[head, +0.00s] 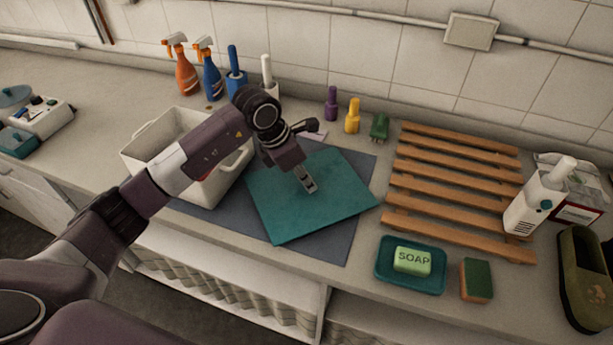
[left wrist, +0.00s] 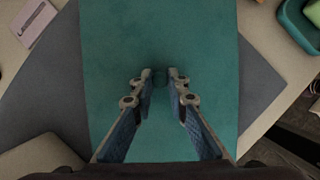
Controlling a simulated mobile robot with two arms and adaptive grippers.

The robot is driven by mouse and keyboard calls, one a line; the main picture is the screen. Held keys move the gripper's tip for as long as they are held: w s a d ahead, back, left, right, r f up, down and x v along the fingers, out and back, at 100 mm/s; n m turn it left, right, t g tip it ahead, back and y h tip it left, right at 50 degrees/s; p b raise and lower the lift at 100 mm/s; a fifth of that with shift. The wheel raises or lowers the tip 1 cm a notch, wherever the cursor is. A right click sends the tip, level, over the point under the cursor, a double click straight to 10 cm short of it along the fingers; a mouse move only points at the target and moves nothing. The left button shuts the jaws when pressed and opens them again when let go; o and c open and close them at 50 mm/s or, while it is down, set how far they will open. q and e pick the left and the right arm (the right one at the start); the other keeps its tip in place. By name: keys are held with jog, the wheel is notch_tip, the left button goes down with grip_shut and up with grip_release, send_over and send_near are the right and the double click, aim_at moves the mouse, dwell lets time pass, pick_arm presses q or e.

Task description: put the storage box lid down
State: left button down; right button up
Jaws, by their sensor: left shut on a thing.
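The storage box lid (head: 278,210) is a flat teal square over the blue-grey mat (head: 345,245), turned relative to it. One lid corner reaches past the mat's right edge. My left gripper (head: 309,188) points down at the lid's middle, shut on it. In the left wrist view, the gripper's fingers (left wrist: 161,80) come close together at a small dark grip part of the lid (left wrist: 120,45), mostly hidden between them. I cannot tell whether the lid touches the mat or hangs just above it. My right gripper is not in view.
The open white box (head: 146,162) stands left of the mat, partly behind my left arm. Several bottles (head: 186,78) stand along the wall. A wooden slatted rack (head: 455,185) and a soap tray (head: 383,262) lie to the right. The counter's front edge runs close below the mat.

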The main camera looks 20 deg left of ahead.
pick_arm(q)
jog(key=shift+f, duration=0.25)
jog(key=c, duration=2.3)
grip_release()
jog(key=shift+f, duration=0.15)
jog(key=shift+c, duration=0.2)
jog(key=o, duration=0.5)
jog(key=shift+c, duration=0.2)
